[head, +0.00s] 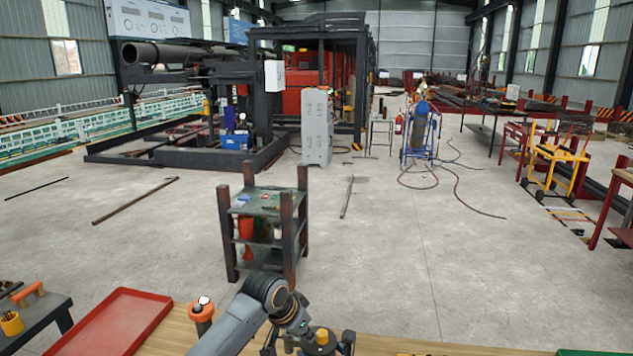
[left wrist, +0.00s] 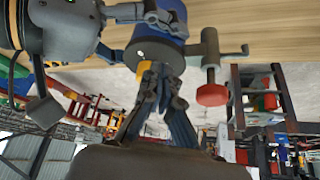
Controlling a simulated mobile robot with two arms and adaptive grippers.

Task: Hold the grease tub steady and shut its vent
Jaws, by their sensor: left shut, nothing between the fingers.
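The grease tub (left wrist: 160,42) is the blue cylinder in the left wrist view, which sees it upside down over the wooden table. A small yellow part (left wrist: 144,68) on its top end looks like the vent; its position is unclear. My left gripper (left wrist: 153,78) is shut and empty, its fingertips close beside the yellow part; contact is unclear. My right gripper (left wrist: 132,14) reaches in from the left side of that view, its fingers on the tub wall. In the head view my left arm comes in at the bottom; its fingertips are not clear.
A red tray (head: 112,325) lies on the wooden tabletop (head: 420,346) at the left. An orange-topped tool (head: 202,310) stands between the tray and my left arm. A dark shelf stand (head: 265,215) is beyond the table. Open concrete floor (head: 410,265) lies to its right.

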